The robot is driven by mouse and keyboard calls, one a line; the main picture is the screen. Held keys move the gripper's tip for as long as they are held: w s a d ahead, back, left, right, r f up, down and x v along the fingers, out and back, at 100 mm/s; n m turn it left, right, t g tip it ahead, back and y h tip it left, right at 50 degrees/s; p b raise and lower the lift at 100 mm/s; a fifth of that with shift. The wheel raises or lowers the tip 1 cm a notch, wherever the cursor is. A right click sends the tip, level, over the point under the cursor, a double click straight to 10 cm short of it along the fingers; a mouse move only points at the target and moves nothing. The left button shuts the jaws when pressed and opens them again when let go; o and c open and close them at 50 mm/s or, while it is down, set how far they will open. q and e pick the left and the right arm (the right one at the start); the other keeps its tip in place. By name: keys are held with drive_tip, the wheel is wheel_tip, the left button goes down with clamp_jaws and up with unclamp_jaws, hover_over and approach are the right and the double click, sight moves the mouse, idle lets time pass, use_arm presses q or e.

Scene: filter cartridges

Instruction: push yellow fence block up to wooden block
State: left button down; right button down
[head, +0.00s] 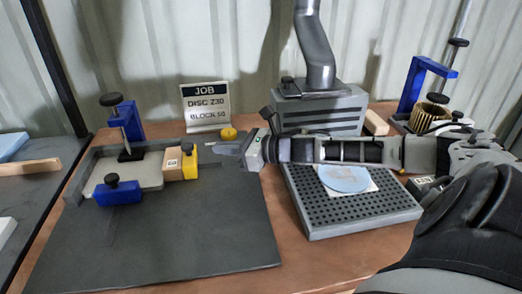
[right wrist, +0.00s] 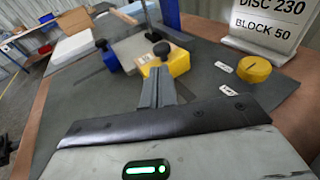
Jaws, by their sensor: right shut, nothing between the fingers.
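The yellow fence block (head: 189,165) with a black knob stands on the dark mat, just right of the wooden block (head: 173,167) labelled 50. The two look touching or nearly so; a small gap cannot be ruled out. My right gripper (head: 219,149) is shut and empty, its fingertips pointing left towards the yellow fence block. In the right wrist view, the fingers (right wrist: 157,74) overlap the near side of the yellow fence block (right wrist: 179,64); contact cannot be told. The wooden block is mostly hidden there. My left gripper is not in view.
A grey plate (head: 145,168) with blue clamps (head: 118,192) lies left of the wooden block. A yellow round knob (head: 228,133) and a job sign (head: 206,106) stand behind. A perforated grey tray (head: 345,217) is on the right. The mat's front (head: 180,240) is clear.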

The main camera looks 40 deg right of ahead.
drive_tip(key=shift+s+d+f, duration=0.1)
drive_tip(key=shift+s+d, duration=0.3)
drive_tip(key=shift+s, duration=0.3)
drive_tip(key=shift+s+d, duration=0.2)
drive_tip(key=shift+s, duration=0.2)
drive_tip(key=shift+s+d+r, duration=0.15)
drive_tip(key=shift+s+r, duration=0.15)
drive_tip(key=shift+p+v, duration=0.5)
drive_tip(key=shift+v, duration=0.5)
use_arm(q)
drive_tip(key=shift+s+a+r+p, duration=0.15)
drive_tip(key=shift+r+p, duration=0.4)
drive_tip(key=shift+p, duration=0.4)
use_arm(e)
drive_tip(key=shift+v, duration=1.2)
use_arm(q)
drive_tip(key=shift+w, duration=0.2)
